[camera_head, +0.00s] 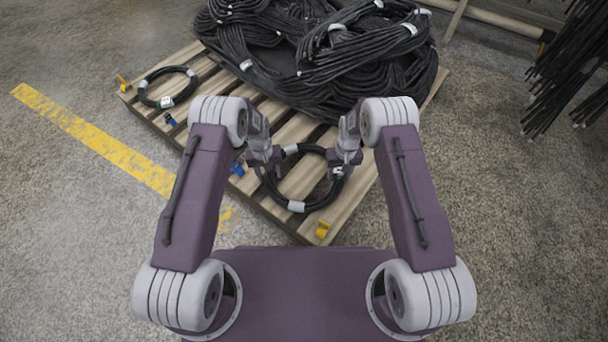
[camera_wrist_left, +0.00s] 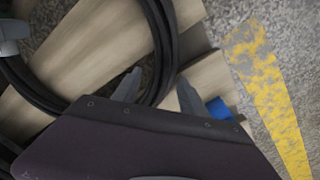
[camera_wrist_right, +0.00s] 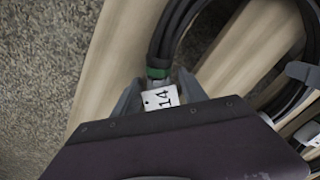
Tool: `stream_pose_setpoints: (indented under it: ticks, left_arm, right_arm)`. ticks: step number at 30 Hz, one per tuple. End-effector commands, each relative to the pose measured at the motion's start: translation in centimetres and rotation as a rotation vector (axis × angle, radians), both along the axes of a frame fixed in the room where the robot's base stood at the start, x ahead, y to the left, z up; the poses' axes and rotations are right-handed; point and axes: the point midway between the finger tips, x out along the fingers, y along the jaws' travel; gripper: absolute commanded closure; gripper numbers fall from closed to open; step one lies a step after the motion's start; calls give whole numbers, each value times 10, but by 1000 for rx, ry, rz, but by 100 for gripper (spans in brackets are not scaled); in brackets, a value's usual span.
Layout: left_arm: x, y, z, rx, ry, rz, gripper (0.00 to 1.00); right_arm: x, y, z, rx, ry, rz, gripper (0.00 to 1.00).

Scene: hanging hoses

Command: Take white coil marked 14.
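A black hose coil (camera_head: 312,205) with white ties lies on the near end of the wooden pallet. In the right wrist view, a white tag (camera_wrist_right: 160,98) reading 14 sits on it beside a green band (camera_wrist_right: 158,72). My left gripper (camera_head: 262,170) is at the coil's left side. In the left wrist view its fingers (camera_wrist_left: 158,92) are apart, with the black hose (camera_wrist_left: 160,40) running between them. My right gripper (camera_head: 340,168) is at the coil's right side. Its fingers (camera_wrist_right: 157,88) are apart on either side of the tag and hose. I cannot tell whether either touches the hose.
Another black coil (camera_head: 168,88) with white ties lies at the pallet's left corner. A big heap of black hoses (camera_head: 365,60) covers the back of the pallet (camera_head: 210,92). More black hoses hang at the far right. Yellow (camera_head: 322,229) and blue (camera_head: 237,169) pieces sit along the pallet's edge.

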Motion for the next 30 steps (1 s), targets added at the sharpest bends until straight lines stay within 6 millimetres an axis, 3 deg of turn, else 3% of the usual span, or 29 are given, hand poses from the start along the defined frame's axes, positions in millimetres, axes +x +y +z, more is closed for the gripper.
stream_pose_setpoints:
  ticks: [1,4,5,30]
  left_arm:
    - [0,0,0,0,0,0,68]
    - [0,0,0,0,0,0,95]
    - [0,0,0,0,0,0,100]
    - [0,0,0,0,1,0,100]
  right_arm:
    - [0,0,0,0,0,0,68]
    - [0,0,0,0,0,0,95]
    - [0,0,0,0,0,0,100]
    - [0,0,0,0,0,0,100]
